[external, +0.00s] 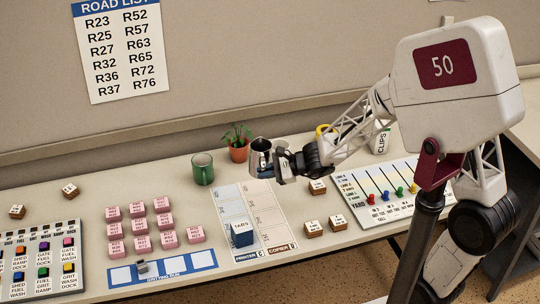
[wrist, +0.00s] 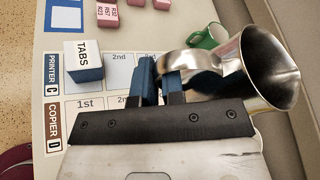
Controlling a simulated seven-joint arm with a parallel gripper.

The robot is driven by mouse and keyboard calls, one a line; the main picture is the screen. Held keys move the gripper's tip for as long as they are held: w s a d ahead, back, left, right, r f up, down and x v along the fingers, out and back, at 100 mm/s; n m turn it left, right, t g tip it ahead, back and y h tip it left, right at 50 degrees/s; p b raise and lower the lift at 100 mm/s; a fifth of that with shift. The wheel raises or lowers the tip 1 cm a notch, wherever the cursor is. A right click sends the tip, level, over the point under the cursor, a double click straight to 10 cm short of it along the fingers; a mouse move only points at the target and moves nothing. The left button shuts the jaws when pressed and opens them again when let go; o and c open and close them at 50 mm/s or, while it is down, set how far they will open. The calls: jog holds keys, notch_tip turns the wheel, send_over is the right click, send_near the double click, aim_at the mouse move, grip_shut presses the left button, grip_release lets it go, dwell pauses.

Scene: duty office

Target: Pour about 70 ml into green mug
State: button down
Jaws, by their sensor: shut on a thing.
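The green mug (external: 203,168) stands upright on the table, left of my gripper; it also shows in the wrist view (wrist: 208,38), partly hidden behind a steel jug. My gripper (external: 274,163) is shut on the handle of the steel jug (external: 257,147), with its blue fingers (wrist: 160,72) at the handle in the wrist view. The jug's wide mouth (wrist: 272,68) shows there at the right. The jug is apart from the mug, to its right in the external view. I cannot make out any liquid level in either.
A potted plant (external: 238,143) stands behind, between mug and jug. The blue-and-white TABS block (external: 241,232) sits on the printer/copier sheet (external: 278,215). Several pink blocks (external: 140,226) lie left of the sheet. The wall panel (external: 210,70) rises behind the table.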

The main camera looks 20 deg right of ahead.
jog(key=w+a+m+t+h, duration=0.1)
jog(key=w+a+m+t, duration=0.15)
jog(key=a, duration=0.95)
jog(key=w+a+m+t, duration=0.1)
jog(key=w+a, duration=0.3)
jog(key=a, duration=0.9)
jog(key=shift+n+g, duration=0.25)
jog(key=f, duration=1.3)
jog(key=shift+w+d+f, duration=0.15)
jog(key=shift+d+f, duration=0.05)
jog(key=shift+f, duration=0.05)
jog(key=shift+w+r, duration=0.1)
jog(key=shift+r, duration=0.05)
jog(key=shift+w+d+r+m+g, duration=0.15)
jog(key=shift+w+r+m+g, duration=0.15)
jog(key=shift+r+m, duration=0.2)
jog(key=shift+w+d+r+m+g, duration=0.15)
jog(key=shift+w+r+m+g, duration=0.2)
jog(key=shift+r, duration=0.2)
jog(key=w+d+r+m+g+y, duration=0.2)
jog(key=w+r+m, duration=0.4)
jog(key=r, duration=0.3)
jog(key=shift+d+r+m+g, duration=0.4)
jog(key=shift+d+m+g, duration=0.05)
jog(key=shift+g, duration=0.3)
jog(key=shift+w, duration=0.1)
